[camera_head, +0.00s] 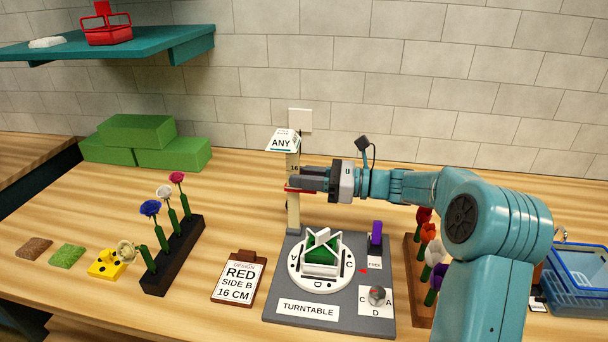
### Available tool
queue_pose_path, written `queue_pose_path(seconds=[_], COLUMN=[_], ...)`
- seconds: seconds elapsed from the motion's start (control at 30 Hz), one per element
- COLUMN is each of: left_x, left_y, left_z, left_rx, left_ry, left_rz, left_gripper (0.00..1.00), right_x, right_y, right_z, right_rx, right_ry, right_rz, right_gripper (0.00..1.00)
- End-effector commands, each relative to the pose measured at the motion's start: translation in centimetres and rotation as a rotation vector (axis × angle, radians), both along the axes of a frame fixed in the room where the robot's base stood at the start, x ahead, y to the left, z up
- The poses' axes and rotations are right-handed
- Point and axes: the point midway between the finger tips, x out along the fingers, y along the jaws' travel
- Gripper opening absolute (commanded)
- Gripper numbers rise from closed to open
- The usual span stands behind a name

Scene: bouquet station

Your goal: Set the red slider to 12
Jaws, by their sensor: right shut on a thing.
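The red slider (297,190) sits on an upright, pale wooden post (293,215) at the back of the turntable base. A mark "16" shows on the post just above the slider. A card reading "ANY" (282,141) tops the post. My right gripper (300,183) reaches in from the right, level with the slider, and is shut on it; its fingers hide part of the slider and the post. The scale's other marks, including 12, cannot be read. My left gripper is not in view.
The grey turntable base (280,290) carries a white dial, a purple lever (375,234) and a knob (377,295). A design card (238,280) and a black flower rack (172,268) stand left. A blue basket (577,272) is at right. My right arm crosses above the flowers.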

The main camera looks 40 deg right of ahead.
Motion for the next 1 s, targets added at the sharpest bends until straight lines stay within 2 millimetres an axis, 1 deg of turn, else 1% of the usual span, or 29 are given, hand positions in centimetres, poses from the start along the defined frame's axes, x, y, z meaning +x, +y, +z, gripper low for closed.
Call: queue_pose_path(seconds=[0.03,0.07,0.1,0.13,0.6,0.67,0.77,0.9,0.93,0.97,1.0], left_x=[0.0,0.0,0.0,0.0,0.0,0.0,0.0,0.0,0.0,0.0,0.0], left_y=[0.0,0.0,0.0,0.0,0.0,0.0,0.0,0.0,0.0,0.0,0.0], left_z=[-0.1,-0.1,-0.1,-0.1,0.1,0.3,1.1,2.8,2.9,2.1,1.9], left_rx=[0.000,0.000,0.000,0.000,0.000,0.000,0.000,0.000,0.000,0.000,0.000], left_ry=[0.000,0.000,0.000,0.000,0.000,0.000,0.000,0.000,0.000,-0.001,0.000], left_rz=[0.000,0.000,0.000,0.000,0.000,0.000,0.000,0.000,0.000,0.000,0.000], left_gripper=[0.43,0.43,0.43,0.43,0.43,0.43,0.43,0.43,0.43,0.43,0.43], right_x=[-0.1,-0.1,-0.1,-0.1,0.0,0.0,0.0,-0.1,-0.2,-0.9,-1.6], right_y=[0.1,0.1,0.1,0.1,0.0,0.0,0.0,0.0,-0.1,-0.8,-1.4], right_z=[-0.7,-0.7,-0.7,-0.7,-0.2,0.2,1.6,4.6,4.9,4.0,3.9], right_rx=[0.000,0.000,0.000,0.000,-0.001,-0.001,-0.001,-0.002,-0.003,-0.002,-0.001], right_ry=[0.016,0.016,0.017,0.016,0.009,0.008,0.008,0.007,0.007,0.009,0.009], right_rz=[0.004,0.004,0.004,0.004,0.002,0.002,0.002,0.002,0.000,-0.003,-0.005], right_gripper=[0.00,0.27,0.40,0.45,0.45,0.45,0.45,0.45,0.45,0.45,0.45])
